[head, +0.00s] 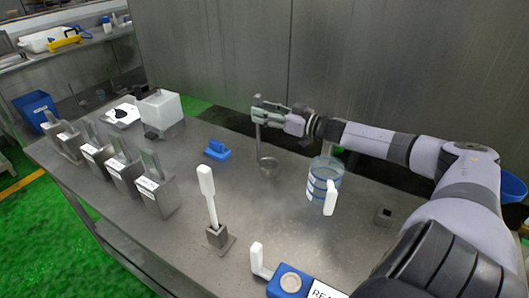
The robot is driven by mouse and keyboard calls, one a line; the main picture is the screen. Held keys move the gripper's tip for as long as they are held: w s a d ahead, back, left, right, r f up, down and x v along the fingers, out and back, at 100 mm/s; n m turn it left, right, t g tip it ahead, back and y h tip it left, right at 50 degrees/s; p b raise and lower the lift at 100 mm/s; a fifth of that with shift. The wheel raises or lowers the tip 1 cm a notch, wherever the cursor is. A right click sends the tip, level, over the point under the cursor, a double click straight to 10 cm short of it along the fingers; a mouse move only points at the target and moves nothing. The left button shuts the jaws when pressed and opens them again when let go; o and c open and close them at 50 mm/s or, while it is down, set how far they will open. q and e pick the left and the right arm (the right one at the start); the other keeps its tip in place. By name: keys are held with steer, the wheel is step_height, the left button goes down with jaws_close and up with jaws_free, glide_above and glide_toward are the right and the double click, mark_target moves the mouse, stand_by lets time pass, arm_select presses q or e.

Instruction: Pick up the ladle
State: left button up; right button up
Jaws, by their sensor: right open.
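A metal ladle with a thin upright handle (258,138) and a small round bowl (268,170) stands near the middle of the metal table. My right gripper (263,108) is at the top of the handle, reaching in from the right. Its jaws are open and its fingers are around or beside the handle top; I cannot tell which. The bowl is low, at or close to the table surface. My left gripper is not in view.
A clear blue jug (322,178) with a white handle stands right of the ladle, below my right forearm. A blue object (217,150) lies left. A white-handled tool (207,185) stands upright in a metal holder (220,238). Several metal boxes line the left side.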

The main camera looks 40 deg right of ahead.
steer(key=shift+x, duration=0.8)
steer(key=shift+c, duration=0.5)
jaws_close()
steer(key=shift+r, duration=0.1)
